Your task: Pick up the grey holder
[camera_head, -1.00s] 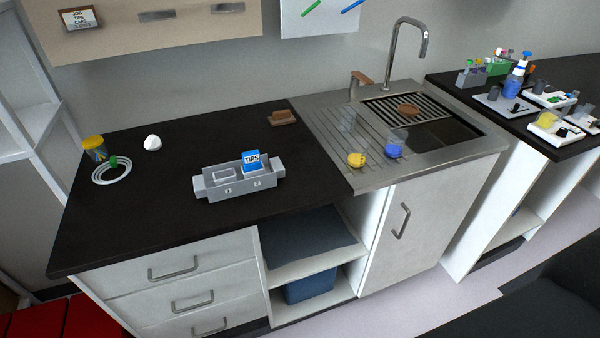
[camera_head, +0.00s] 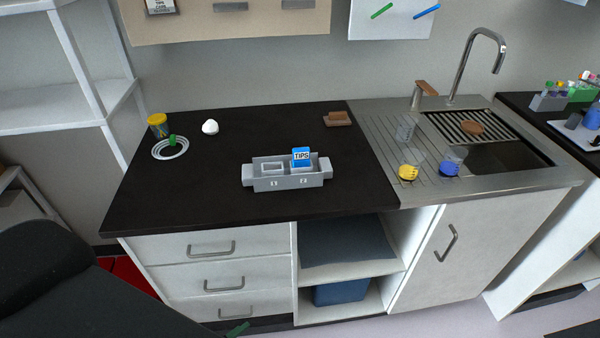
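The grey holder (camera_head: 287,183) sits on the black worktop, near its front edge and left of the sink. It is a long box with a tab at each end and two marked places on its front. A blue and white TIPS box (camera_head: 301,158) stands in its right place. The left place shows a light grey rim with no box standing in it. Neither of my grippers shows in the head view, and nothing touches the holder.
A white coiled cable (camera_head: 170,147), a yellow-lidded jar (camera_head: 158,126) and a white lump (camera_head: 210,127) lie at the left. A brown block (camera_head: 337,119) lies behind. Yellow (camera_head: 409,172) and blue (camera_head: 449,168) items sit by the sink (camera_head: 500,158). Worktop around the holder is clear.

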